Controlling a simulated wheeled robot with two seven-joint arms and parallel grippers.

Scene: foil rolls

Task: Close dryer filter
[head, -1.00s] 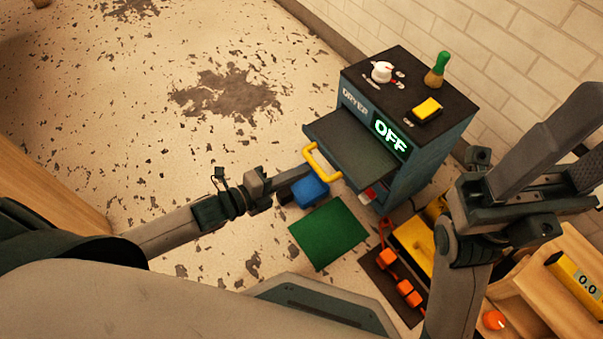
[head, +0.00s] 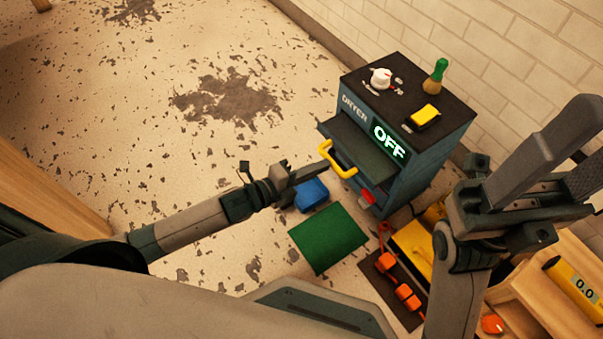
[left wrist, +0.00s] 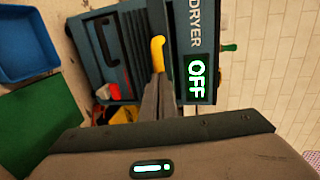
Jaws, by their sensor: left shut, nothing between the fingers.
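The dryer (head: 425,165) is a dark box with a lit OFF display (head: 389,143). Its filter drawer (head: 362,142) sticks out a short way from the front, with a yellow handle (head: 336,161) on its front edge. In the left wrist view the yellow handle (left wrist: 157,53) shows just beyond the fingertips. My left gripper (head: 322,168) is shut and empty, its tips at the handle; whether they touch it I cannot tell. My right gripper (head: 582,150) is raised at the right, its fingers spread apart, away from the dryer.
On the dryer top are a white knob (head: 381,77), a yellow block (head: 425,114) and a green-handled brush (head: 436,76). A blue bin (head: 312,195), a green mat (head: 328,238) and orange tags (head: 407,297) lie below. A wooden bench (head: 540,300) stands at the right.

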